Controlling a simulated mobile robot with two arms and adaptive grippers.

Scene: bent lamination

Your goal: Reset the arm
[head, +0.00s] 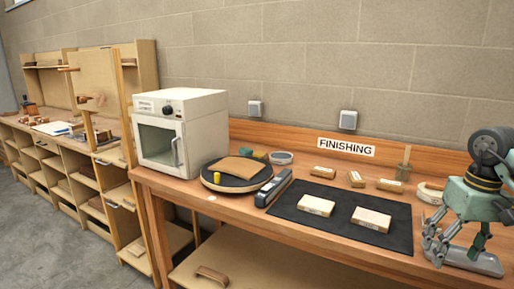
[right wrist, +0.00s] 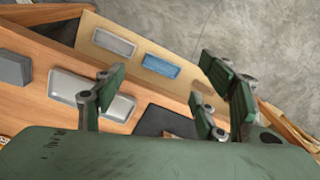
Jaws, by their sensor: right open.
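My right gripper (head: 462,242) is at the right edge of the head view, over the right end of the finishing bench (head: 240,218). Its green fingers stand apart with nothing between them. In the right wrist view the same open fingers (right wrist: 162,82) point away over the bench, with trays and floor beyond. My left gripper is in neither view.
A white oven (head: 180,130) stands at the bench's left. A round black turntable (head: 237,174) holds a bent wooden piece. A dark mat (head: 343,222) carries two pale blocks. Grey trays (right wrist: 112,42) and a blue tray (right wrist: 161,66) show in the wrist view.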

